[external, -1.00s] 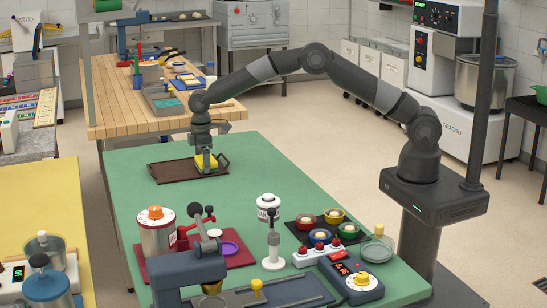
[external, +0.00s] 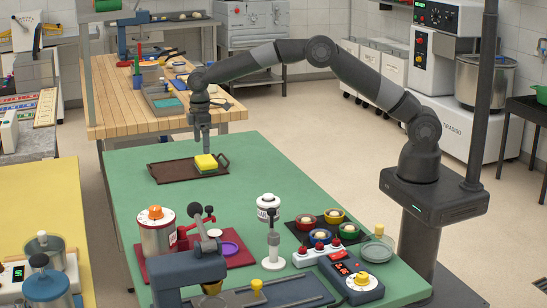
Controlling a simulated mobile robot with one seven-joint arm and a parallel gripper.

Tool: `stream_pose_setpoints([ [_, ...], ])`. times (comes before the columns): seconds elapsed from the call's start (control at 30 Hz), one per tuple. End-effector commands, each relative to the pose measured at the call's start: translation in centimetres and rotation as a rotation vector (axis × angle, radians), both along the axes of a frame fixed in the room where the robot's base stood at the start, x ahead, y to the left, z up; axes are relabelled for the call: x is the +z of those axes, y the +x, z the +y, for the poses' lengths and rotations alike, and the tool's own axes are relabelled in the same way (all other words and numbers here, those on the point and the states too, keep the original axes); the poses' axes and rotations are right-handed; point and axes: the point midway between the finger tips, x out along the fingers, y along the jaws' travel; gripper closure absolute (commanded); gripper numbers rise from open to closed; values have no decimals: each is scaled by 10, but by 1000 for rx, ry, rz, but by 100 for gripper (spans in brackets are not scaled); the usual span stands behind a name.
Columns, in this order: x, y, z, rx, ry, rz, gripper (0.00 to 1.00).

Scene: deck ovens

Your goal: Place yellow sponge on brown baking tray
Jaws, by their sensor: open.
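The yellow sponge (external: 206,163) lies on the right part of the brown baking tray (external: 168,173), near the far end of the green table. A paler layer shows along the sponge's lower side. My gripper (external: 206,150) is open and empty. It points down just above and behind the sponge, apart from it as far as I can see. The fingertips are small and partly hidden by the sponge.
The green table (external: 262,175) is clear around the tray. Nearer stand a white lidded jar (external: 268,201), a dark tray with several coloured bowls (external: 303,226) and a blue-grey machine (external: 187,277). A wooden bench (external: 110,95) stands behind.

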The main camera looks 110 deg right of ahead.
Motion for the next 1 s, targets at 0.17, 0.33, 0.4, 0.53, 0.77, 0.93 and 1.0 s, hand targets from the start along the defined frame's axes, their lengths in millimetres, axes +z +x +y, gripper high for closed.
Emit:
stream_pose_setpoints([
  [0.17, 32, 0, 0, -1, 0, -1, 0],
  [0.33, 47, 0, 1, -1, 0, -1, 0],
  [0.4, 55, -1, 6, 2, -3, -5, 0],
  [0.53, 84, -8, 30, 11, -19, -25, 0],
  [0.77, 151, -41, 95, 26, -56, -84, 0],
  [0.93, 192, -78, 141, 31, -75, -132, 0],
  [1.0, 205, -96, 159, 33, -82, -154, 0],
])
